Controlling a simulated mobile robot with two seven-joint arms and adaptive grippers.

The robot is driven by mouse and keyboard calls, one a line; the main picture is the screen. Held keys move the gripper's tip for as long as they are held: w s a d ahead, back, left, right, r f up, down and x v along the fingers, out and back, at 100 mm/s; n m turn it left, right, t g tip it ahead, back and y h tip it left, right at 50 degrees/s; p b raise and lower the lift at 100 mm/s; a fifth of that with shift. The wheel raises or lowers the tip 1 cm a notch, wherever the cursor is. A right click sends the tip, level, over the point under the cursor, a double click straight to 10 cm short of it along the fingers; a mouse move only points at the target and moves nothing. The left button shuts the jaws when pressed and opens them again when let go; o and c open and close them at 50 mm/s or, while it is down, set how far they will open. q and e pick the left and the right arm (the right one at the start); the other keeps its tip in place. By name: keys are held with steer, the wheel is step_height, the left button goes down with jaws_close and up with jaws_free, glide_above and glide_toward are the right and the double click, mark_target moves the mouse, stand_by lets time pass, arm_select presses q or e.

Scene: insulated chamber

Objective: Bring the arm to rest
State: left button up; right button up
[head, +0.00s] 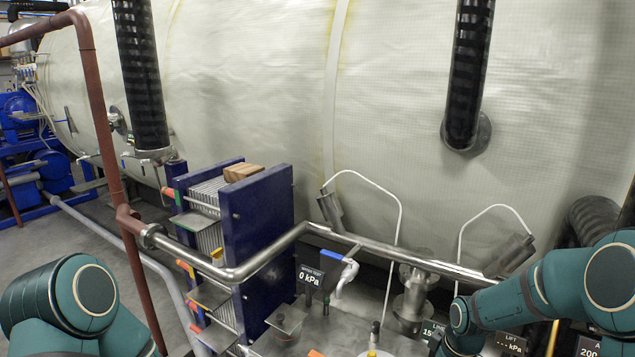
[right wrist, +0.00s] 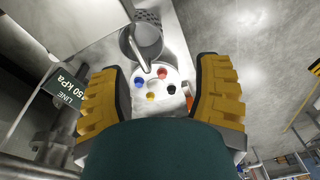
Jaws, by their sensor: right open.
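My right gripper (right wrist: 160,68) shows in the right wrist view with its two yellow padded fingers spread apart. Nothing is held between them. Beyond the gap lies a pale round plate (right wrist: 162,98) with red, blue, black and yellow spots; I cannot tell how far it is from the fingers. In the head view my right arm comes in from the right edge and bends down to the bottom edge, near the pipe; its fingers are not visible there. My left arm shows only as teal links at the bottom left, and its gripper is out of view.
A steel pipe (head: 400,254) crosses in front of the large pale chamber (head: 240,80). A blue plate stack (head: 258,225) stands at centre left, beside a brown pipe (head: 98,110). A display (head: 311,277) reads 0 kPa. A perforated metal cylinder (right wrist: 146,38) stands beyond my right fingers.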

steer(key=s+a+f+m+y+b, duration=0.25)
steer(key=a+f, duration=0.35)
steer(key=f, duration=0.5)
arm_select(q)
step_height(320, 180, down, 10)
steer(key=d+b, duration=0.1)
steer(key=b, duration=0.4)
steer(key=shift+w+r, duration=0.2)
steer(key=shift+r, duration=0.05)
arm_select(e)
steer(key=s+a+f+m+t, duration=0.1)
steer(key=s+a+f+m, duration=0.7)
steer(key=s+a+f, duration=0.2)
steer(key=shift+s+a+f, duration=0.2)
steer(key=shift+s+f, duration=0.35)
steer(key=shift+s, duration=0.45)
steer(key=shift+y, duration=0.25)
